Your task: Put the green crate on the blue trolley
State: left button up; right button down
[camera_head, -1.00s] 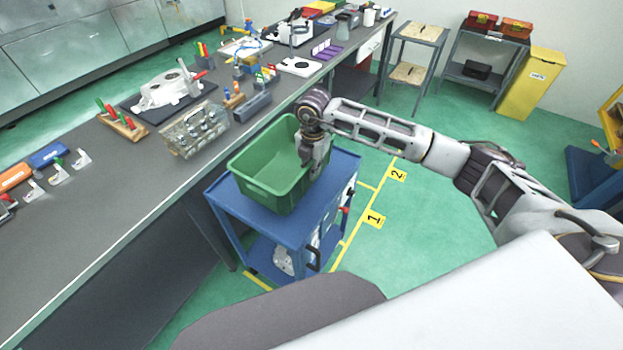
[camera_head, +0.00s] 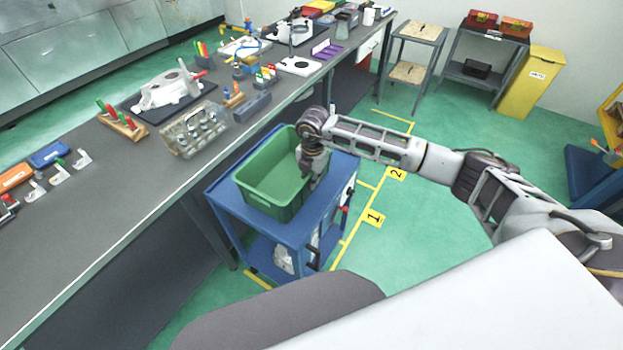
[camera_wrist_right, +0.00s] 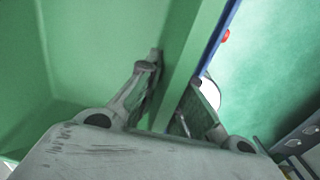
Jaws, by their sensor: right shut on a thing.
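The green crate (camera_head: 266,190) is over the top of the blue trolley (camera_head: 222,196), upright and empty as far as I see. It appears to rest on the trolley top, though its underside is hidden. My right gripper (camera_head: 308,174) is at the crate's right wall and shut on it. In the right wrist view, the gripper's fingers (camera_wrist_right: 168,100) straddle the wall of the crate (camera_wrist_right: 85,50), one finger inside and one outside. A strip of the blue trolley shows beyond the wall. My left gripper is not in view.
A grey workbench (camera_head: 90,215) with castings and tools runs along the trolley's left side. Yellow floor lines with number tags (camera_head: 373,219) lie right of the trolley. A yellow bin (camera_head: 530,85) and shelves (camera_head: 487,60) stand at the back right. Green floor between is clear.

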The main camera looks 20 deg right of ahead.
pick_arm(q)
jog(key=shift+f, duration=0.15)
pick_arm(e)
jog(key=c, duration=1.6)
grip_release()
jog(key=shift+f, duration=0.1)
notch_tip(320, 180, up, 11)
jog(key=shift+d+f+b, duration=0.1)
jog(key=shift+b, duration=0.65)
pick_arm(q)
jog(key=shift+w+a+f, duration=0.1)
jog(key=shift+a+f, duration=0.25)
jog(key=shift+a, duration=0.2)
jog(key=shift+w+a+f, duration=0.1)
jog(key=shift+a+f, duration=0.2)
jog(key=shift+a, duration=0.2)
pick_arm(e)
jog(key=shift+s+r, duration=0.1)
jog(key=shift+r, duration=0.65)
